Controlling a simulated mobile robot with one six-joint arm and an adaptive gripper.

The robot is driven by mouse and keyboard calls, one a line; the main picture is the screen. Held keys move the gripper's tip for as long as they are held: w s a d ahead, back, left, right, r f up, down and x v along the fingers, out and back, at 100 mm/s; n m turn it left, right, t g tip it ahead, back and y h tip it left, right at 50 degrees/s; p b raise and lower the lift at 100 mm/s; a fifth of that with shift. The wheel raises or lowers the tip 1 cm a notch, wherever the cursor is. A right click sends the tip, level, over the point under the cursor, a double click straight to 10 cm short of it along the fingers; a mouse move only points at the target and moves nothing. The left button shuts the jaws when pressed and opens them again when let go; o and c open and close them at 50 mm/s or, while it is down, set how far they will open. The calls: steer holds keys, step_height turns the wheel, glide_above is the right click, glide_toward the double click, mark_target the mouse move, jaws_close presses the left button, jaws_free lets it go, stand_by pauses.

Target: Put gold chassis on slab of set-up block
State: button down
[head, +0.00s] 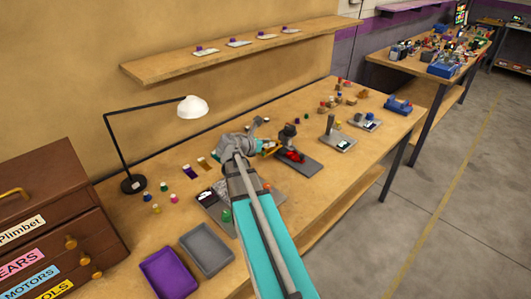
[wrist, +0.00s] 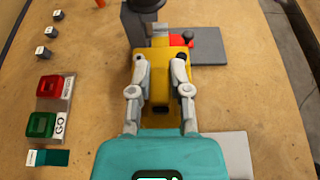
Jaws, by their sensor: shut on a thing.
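The gold chassis (wrist: 159,88) is clasped between the two fingers of my gripper (wrist: 160,66). In the head view my gripper (head: 262,147) holds the chassis (head: 270,147) above the bench, at the left of a grey slab (head: 306,166). This slab, also in the wrist view (wrist: 211,50), carries a dark upright part (head: 288,134) and a red piece (head: 295,155). The chassis's far end overlaps the dark part in the wrist view, and I cannot tell whether they touch. Another grey slab (head: 343,146) with a post stands farther right. I cannot tell for certain which is the set-up block.
A plate beside my gripper bears red (wrist: 48,86) and green (wrist: 41,124) blocks. Purple (head: 168,273) and grey (head: 207,248) trays lie at the bench front. A lamp (head: 192,108) stands at the back left. A shelf (head: 240,52) hangs above.

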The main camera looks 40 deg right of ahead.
steer(key=w+d+f+b, duration=0.1)
steer(key=w+f+b, duration=0.1)
steer(key=w, duration=0.1)
steer(key=w+d+f+b, duration=0.2)
steer(key=w+f, duration=0.1)
steer(key=w+d+f+b, duration=0.2)
steer(key=w+b, duration=0.1)
steer(key=shift+w+f, duration=0.25)
steer(key=shift+w, duration=0.15)
steer(key=shift+w+d+f+b, duration=0.25)
steer(key=shift+w+f+b, duration=0.25)
steer(key=shift+b, duration=0.1)
steer(key=shift+w+d+f+b, duration=0.25)
steer(key=shift+w+f+b, duration=0.2)
steer(key=shift+f+b, duration=0.3)
steer(key=shift+s+f+b, duration=0.1)
steer(key=shift+f+b, duration=1.2)
steer(key=shift+f, duration=0.15)
